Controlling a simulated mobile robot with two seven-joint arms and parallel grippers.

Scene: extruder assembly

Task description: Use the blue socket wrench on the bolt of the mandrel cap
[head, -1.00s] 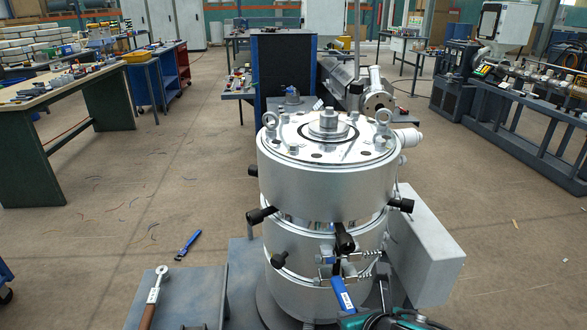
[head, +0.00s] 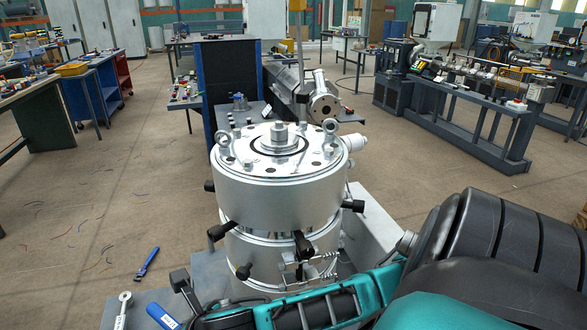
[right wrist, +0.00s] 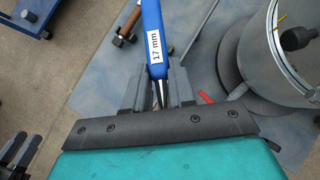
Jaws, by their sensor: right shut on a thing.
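The blue socket wrench (right wrist: 153,45), labelled "17 mm", is between the fingers of my right gripper (right wrist: 159,88), which is shut on its handle. In the head view the wrench (head: 162,316) shows at the bottom left, left of the silver cylinder; its socket end is out of the frame. The mandrel cap (head: 284,145) sits in the middle of the cylinder's top, with an upright bolt (head: 278,131) at its centre. The wrench is well away from and below this bolt.
The silver cylinder (head: 262,190) carries two lifting eyes on top and black knobs around its side. A ring-ended tool (head: 122,312) lies at the bottom left. Open floor (head: 90,220) stretches left of the cylinder.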

